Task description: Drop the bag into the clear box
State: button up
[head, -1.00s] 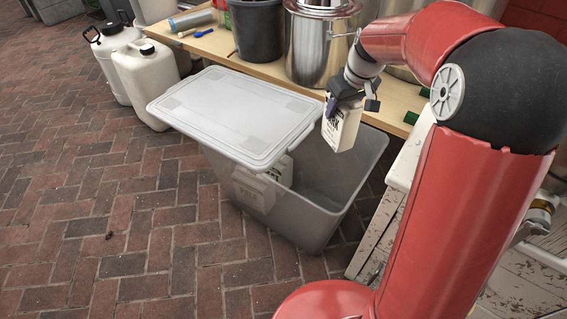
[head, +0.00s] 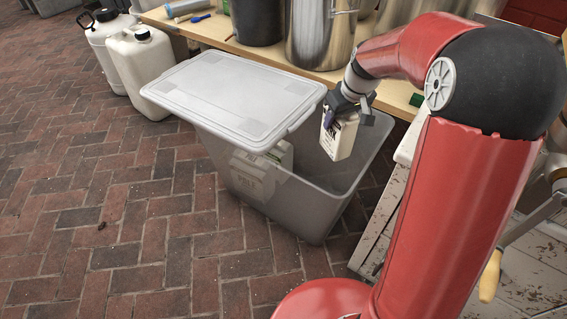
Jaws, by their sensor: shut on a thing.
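A small white bag (head: 339,138) with dark print hangs upright from my gripper (head: 346,108), which is shut on its top. The clear box (head: 283,207) is a large, translucent grey bin on the brick ground. Its grey lid (head: 226,98) lies across the left part of its top, leaving the right part open. The bag is in front of or over this open right part; its exact height above the rim is hard to tell. Other white bags (head: 255,178) show dimly inside the box, under the lid.
Two white jugs (head: 143,72) stand on the bricks at upper left. A wooden bench (head: 266,68) behind the box holds a steel pot (head: 319,35) and a dark bucket (head: 256,20). A worn white wooden piece (head: 379,232) stands close at the box's right. Open brick paving lies at front left.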

notch_tip(320, 180, down, 2)
jog(key=shift+f+b, duration=0.1)
jog(key=shift+b, duration=0.45)
jog(key=o, duration=1.4)
jog(key=shift+o, duration=0.2)
jog(key=p+v, duration=0.1)
jog(key=v, duration=0.6)
jog(key=shift+s+d+r, duration=0.1)
jog(key=shift+s+r, duration=0.05)
jog(key=shift+r, duration=0.25)
